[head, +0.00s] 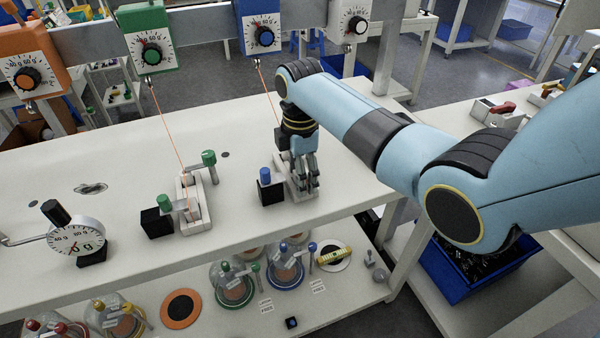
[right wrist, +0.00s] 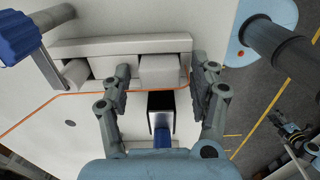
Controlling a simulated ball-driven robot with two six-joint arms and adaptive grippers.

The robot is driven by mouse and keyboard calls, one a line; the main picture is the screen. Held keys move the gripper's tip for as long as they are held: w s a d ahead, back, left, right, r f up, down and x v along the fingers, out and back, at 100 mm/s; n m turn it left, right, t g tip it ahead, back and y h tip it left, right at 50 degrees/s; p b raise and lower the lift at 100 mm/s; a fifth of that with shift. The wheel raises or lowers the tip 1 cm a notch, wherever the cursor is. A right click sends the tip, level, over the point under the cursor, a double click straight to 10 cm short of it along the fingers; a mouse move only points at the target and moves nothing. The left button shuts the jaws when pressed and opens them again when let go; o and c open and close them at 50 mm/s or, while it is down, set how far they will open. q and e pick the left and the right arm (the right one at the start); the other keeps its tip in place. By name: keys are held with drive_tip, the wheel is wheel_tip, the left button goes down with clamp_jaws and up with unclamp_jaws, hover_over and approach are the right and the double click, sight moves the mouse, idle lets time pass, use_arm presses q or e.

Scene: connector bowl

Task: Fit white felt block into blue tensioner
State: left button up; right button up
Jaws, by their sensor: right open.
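The blue tensioner shows in the right wrist view as a long white bar (right wrist: 120,44) with blocks along it and a blue knob (right wrist: 20,38) at the upper left. A white block (right wrist: 160,68), apparently the felt block, sits against the bar between my fingers. Another white block (right wrist: 76,72) is further left. My right gripper (right wrist: 162,78) is open, a finger on each side of the white block; contact is unclear. In the head view my right gripper (head: 308,188) points down over the white tensioner base (head: 290,190) and hides much of it. My left gripper is not in view.
A black block (head: 271,192) with a blue knob (head: 265,174) stands just left of the gripper. The green tensioner (head: 194,208) and a round dial gauge (head: 76,238) stand further left. Orange threads hang from the green (head: 148,40) and blue (head: 259,28) scale boxes.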

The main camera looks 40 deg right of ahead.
wheel_tip(320, 180, up, 12)
drive_tip(key=shift+r, duration=0.2)
idle(0.4)
